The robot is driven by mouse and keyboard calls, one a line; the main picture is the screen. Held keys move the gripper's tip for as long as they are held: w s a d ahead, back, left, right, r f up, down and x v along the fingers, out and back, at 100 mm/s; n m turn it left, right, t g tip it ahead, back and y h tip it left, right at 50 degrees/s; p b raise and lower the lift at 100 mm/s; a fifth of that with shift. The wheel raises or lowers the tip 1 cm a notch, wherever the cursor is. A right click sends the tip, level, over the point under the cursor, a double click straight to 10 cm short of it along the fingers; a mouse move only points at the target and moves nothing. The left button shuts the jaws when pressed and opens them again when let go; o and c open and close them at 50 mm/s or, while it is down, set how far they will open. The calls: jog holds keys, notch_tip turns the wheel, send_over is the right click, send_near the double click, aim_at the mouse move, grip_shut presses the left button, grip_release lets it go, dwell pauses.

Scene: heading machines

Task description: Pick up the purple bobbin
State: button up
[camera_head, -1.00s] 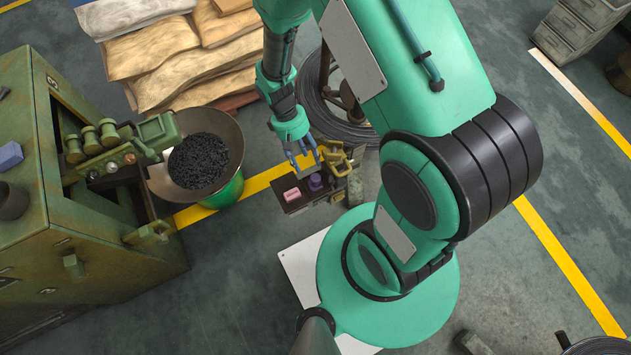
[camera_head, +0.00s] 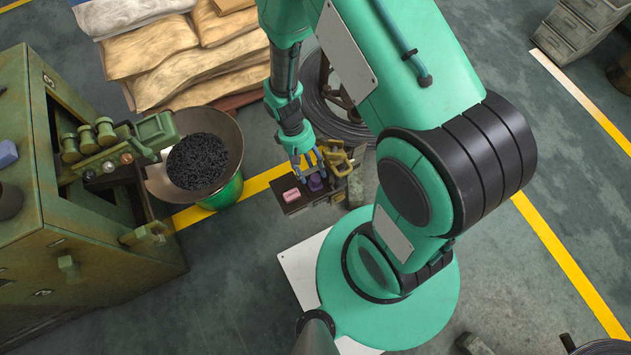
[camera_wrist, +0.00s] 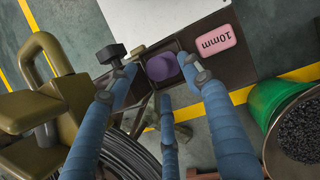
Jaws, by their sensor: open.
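The purple bobbin (camera_head: 316,182) sits upright on a small dark stand (camera_head: 297,207), beside a pink block. In the wrist view the bobbin (camera_wrist: 162,68) lies in a dark square compartment, near the image centre. My gripper (camera_head: 308,170) is open, with its blue fingers spread at the bobbin. In the wrist view, the fingers reach to the left, right and near side of the bobbin; the right fingertip overlaps its edge in the picture. I cannot tell whether any finger touches it. Part of the bobbin is hidden by the fingers in the head view.
A black knob (camera_wrist: 112,55) and olive-brown metal parts (camera_wrist: 45,105) stand close at left. A green bin of dark pieces (camera_head: 200,165) and a coil of wire (camera_head: 335,115) are nearby.

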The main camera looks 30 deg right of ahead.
aim_at(314, 176)
jog(key=shift+b+x, duration=0.7)
jog(key=shift+x, duration=1.3)
jog(key=c, duration=1.2)
jog(key=shift+r, duration=0.1)
notch_tip(314, 176, up, 28)
jog(key=p, duration=0.8)
jog(key=shift+s+d, duration=0.1)
jog(key=shift+d, duration=0.1)
jog(key=shift+n, duration=0.4)
jog(key=s+d, duration=0.1)
jog(key=d, duration=0.2)
jog(key=d+p, duration=0.1)
jog(key=d, duration=0.3)
jog(key=s+d+p, duration=0.1)
jog(key=d, duration=0.2)
jog(key=shift+s+d, duration=0.35)
jog(key=shift+d, duration=0.05)
